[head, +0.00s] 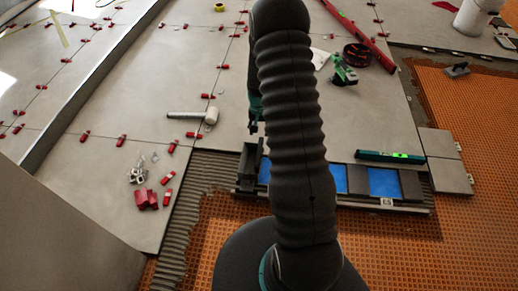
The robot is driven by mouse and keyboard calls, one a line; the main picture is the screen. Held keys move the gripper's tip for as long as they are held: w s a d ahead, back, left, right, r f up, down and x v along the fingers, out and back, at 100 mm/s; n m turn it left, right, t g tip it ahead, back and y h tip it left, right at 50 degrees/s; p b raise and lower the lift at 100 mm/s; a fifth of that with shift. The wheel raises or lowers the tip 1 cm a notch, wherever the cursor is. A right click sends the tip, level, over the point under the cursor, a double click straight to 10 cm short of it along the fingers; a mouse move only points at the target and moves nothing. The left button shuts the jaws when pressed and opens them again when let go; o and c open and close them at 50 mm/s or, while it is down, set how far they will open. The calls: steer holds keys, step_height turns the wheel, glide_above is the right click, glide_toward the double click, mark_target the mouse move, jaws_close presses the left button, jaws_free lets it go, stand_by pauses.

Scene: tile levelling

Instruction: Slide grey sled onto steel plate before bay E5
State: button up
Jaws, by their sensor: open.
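A long dark tray (410,207) lies at the edge of the tiled floor, with blue panels (384,183) set in it. A dark grey upright block (249,163) stands at its left end; it may be the grey sled, but I cannot tell. My gripper (254,127) shows only in part, left of my arm, above the tray's left end. It is open, and nothing shows between its fingers. My arm hides the middle of the tray.
A green level (391,156) lies along the tray's back edge. Two grey tile pieces (448,175) lie right of it. A white-headed mallet (211,115), red clips and a green tool (343,72) lie on the tiles. Orange matting (490,130) is mostly clear at right.

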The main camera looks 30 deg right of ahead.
mark_target(259, 152)
step_height(259, 152, down, 14)
steer(key=shift+r, duration=0.1)
stand_by(0.5)
jaws_close()
